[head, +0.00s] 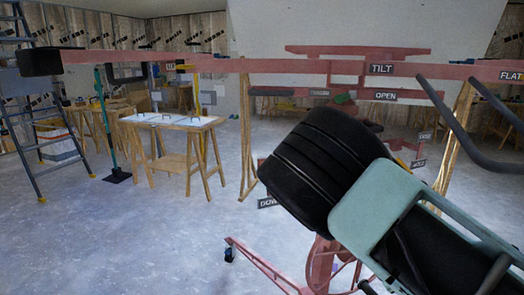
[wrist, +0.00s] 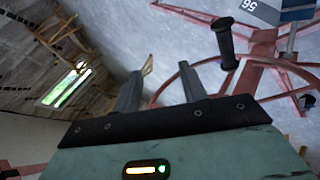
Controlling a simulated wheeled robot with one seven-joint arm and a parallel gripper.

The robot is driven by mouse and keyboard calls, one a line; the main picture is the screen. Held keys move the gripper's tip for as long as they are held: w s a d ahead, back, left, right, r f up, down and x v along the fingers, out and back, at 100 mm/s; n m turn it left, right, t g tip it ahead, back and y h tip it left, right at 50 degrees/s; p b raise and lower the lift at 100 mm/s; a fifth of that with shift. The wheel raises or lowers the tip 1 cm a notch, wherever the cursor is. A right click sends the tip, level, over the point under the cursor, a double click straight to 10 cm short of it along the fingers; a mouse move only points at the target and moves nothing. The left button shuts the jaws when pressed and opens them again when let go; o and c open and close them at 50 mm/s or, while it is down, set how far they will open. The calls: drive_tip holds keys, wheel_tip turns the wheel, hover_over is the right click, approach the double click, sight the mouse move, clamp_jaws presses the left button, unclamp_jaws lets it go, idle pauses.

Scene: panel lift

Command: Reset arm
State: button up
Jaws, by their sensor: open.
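My gripper (wrist: 158,72) shows in the wrist view with its two grey fingers apart and nothing between them. In the head view my black and teal arm fills the lower right, and I cannot make out the gripper there. The red panel lift (head: 290,66) spans the head view with its long crossbar, marked TILT, FLAT and OPEN. Its red wheel (head: 322,262) is partly hidden behind my arm. In the wrist view the wheel (wrist: 187,80) lies beyond the fingers. Its black crank handle (wrist: 226,45) stands right of the fingers, apart from them.
A stepladder (head: 32,130) stands at the left. A wooden worktable (head: 170,121) with a white top stands left of centre. The lift's low red leg (head: 262,262) reaches across the floor. Bare concrete floor (head: 120,235) lies open at lower left.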

drive_tip(key=s+a+r+n+g+y+p, duration=0.1)
drive_tip(key=s+a+r+g+y, duration=0.1)
drive_tip(key=s+a+y, duration=0.5)
drive_tip(key=s+a+r+g, duration=0.25)
drive_tip(key=s+a, duration=0.25)
drive_tip(key=a, duration=0.6)
drive_tip(key=s+a+r+n, duration=0.2)
drive_tip(key=s+a+r, duration=0.1)
drive_tip(key=s+r, duration=0.4)
drive_tip(key=s+a+r+n+y+p, duration=0.1)
drive_tip(key=s+a+r+n, duration=0.1)
drive_tip(key=s+r, duration=0.4)
wheel_tip(320, 180, up, 3)
drive_tip(key=shift+s+a+r+n, duration=0.1)
drive_tip(key=shift+s+a+n, duration=0.3)
drive_tip(key=shift+n, duration=0.3)
